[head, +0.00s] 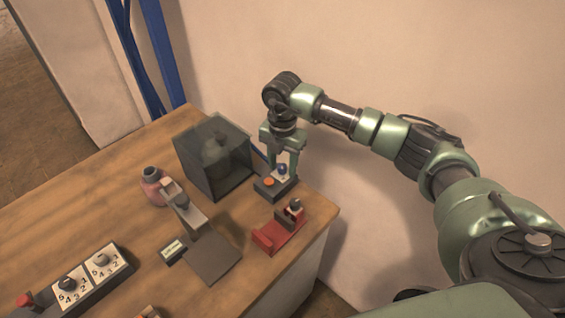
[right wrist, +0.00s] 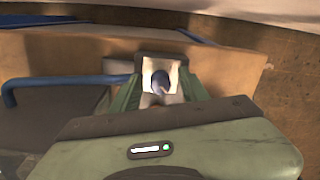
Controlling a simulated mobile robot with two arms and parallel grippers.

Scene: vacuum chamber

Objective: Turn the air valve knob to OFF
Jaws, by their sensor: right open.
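The air valve knob (head: 282,168) looks like a small blue knob on a white plate, on a dark box (head: 263,191) that also bears an orange button (head: 268,182). In the right wrist view the knob (right wrist: 160,80) sits on its white plate between my fingers. My right gripper (head: 282,174) points down over the box, open, with a finger on each side of the knob. I cannot tell whether either finger touches it. The knob's markings are too small to read. My left gripper is out of view.
A red fixture (head: 279,236) stands just in front of the box. A dark transparent case (head: 213,158) stands to the left. Further left are a stand with a grey plate (head: 212,259) and a panel of numbered knobs (head: 87,274). The wall is close behind; the table's right edge is near.

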